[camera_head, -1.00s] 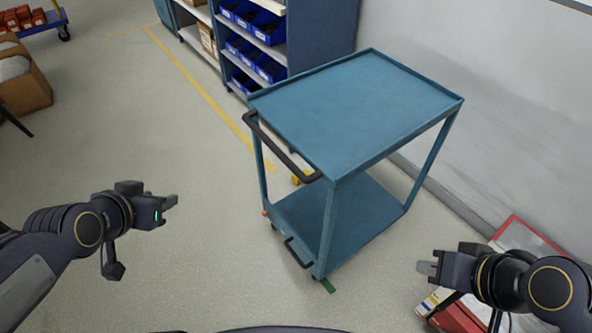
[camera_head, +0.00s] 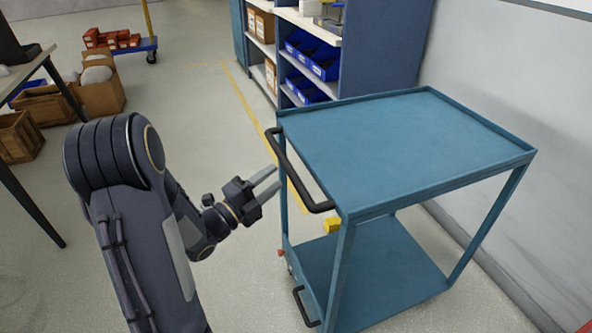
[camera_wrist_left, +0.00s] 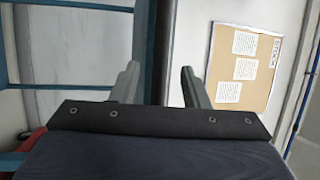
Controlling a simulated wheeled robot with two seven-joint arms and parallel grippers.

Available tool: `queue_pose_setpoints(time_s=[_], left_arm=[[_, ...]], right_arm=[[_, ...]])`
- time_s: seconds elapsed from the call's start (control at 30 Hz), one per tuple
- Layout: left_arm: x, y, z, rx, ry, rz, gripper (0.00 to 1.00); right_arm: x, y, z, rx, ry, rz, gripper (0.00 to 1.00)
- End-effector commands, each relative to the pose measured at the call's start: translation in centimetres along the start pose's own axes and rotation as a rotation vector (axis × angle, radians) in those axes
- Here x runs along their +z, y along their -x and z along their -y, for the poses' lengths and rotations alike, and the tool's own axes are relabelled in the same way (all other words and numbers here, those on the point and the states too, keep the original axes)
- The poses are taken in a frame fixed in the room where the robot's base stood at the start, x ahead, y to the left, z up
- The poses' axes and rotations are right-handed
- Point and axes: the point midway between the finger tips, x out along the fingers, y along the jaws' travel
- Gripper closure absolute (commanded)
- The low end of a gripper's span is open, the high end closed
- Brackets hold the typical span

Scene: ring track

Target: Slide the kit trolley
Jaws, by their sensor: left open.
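The kit trolley is a blue two-shelf cart with a flat, rimmed top (camera_head: 410,140) and a lower shelf (camera_head: 385,275). A black bar handle (camera_head: 297,172) runs along its left side. My left gripper (camera_head: 269,181) is open and empty just left of the handle, its fingers pointing toward it. In the left wrist view the open fingers (camera_wrist_left: 158,80) show with a dark upright bar (camera_wrist_left: 160,45), which looks like the handle, between them; whether it is inside the jaws I cannot tell. My right gripper is out of view.
A blue shelf unit with blue bins (camera_head: 312,55) stands behind the trolley. A grey wall (camera_head: 510,75) is close on the right. Boxes (camera_head: 100,92) and a dark-legged table (camera_head: 25,65) are at the left. A yellow floor line (camera_head: 243,98) crosses clear floor.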

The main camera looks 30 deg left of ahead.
Motion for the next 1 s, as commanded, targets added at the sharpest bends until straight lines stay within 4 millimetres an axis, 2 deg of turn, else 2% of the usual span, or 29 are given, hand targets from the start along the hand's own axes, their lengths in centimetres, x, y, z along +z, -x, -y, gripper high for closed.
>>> queue_pose_setpoints(time_s=[0.1,0.3,0.47,0.7,0.77,1.0], left_arm=[[-0.1,-2.2,0.1,-0.001,0.001,-0.004,0.59],[-0.1,-5.0,0.1,0.000,0.000,-0.002,0.59],[-0.1,-6.0,0.1,0.000,0.001,0.000,0.59],[-0.1,-6.1,0.1,0.001,0.002,0.001,0.59],[-0.1,-6.1,0.1,0.001,0.002,0.001,0.64],[0.0,-6.0,0.1,0.001,0.002,0.001,0.95]], right_arm=[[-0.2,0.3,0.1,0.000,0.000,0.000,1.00],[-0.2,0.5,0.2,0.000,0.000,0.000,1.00],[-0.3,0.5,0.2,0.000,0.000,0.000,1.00],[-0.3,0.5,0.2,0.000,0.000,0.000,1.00],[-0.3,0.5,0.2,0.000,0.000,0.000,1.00],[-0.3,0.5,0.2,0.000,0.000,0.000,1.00]])
